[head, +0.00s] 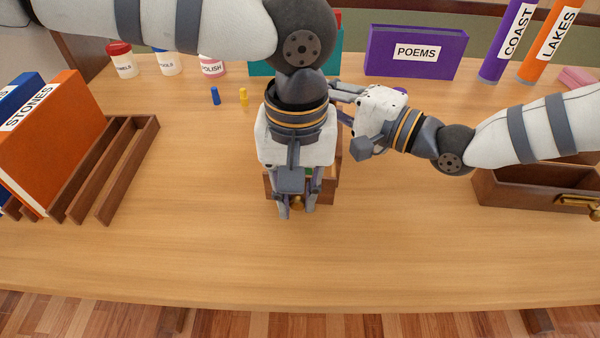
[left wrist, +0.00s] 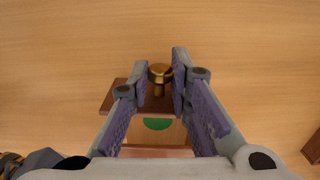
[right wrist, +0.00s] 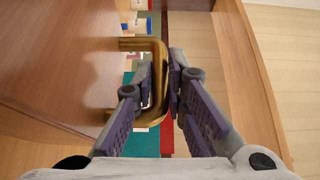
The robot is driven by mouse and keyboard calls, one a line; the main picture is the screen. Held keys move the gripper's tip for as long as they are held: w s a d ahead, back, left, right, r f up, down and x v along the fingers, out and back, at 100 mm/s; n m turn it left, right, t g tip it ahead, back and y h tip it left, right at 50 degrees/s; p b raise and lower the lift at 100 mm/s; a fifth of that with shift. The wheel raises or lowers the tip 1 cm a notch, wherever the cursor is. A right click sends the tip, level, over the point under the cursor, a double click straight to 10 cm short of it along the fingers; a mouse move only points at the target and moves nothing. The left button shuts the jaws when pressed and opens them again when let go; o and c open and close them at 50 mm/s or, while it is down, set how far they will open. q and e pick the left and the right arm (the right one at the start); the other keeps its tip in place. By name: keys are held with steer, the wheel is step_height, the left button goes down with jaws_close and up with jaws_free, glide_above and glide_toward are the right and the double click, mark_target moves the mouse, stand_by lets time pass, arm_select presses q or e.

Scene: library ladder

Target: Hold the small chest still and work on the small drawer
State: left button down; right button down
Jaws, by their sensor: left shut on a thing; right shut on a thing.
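The small chest (head: 341,150) stands mid-table, mostly hidden under my left arm. Its small drawer (head: 330,192) is pulled out part way towards the table's front. In the left wrist view its brass knob (left wrist: 160,73) sits between the fingers of my left gripper (head: 297,207), which is shut on it. A green round thing (left wrist: 157,124) lies in the drawer behind its front. My right gripper (head: 345,92) comes from the right at the chest's far side. In the right wrist view it is shut on a brass handle (right wrist: 158,75) on a wooden wall (right wrist: 50,60).
A book rack (head: 128,165) with an orange book (head: 55,140) is at left. A wooden box (head: 520,192) with brass fittings is at right. The front of the table is clear.

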arm_select(q)
steer(key=s, duration=0.3)
steer(key=shift+s+a, duration=0.2)
steer(key=shift+s, duration=0.2)
steer(key=c, duration=1.5)
jaws_free()
step_height(320, 180, up, 12)
steer(key=shift+r, duration=0.1)
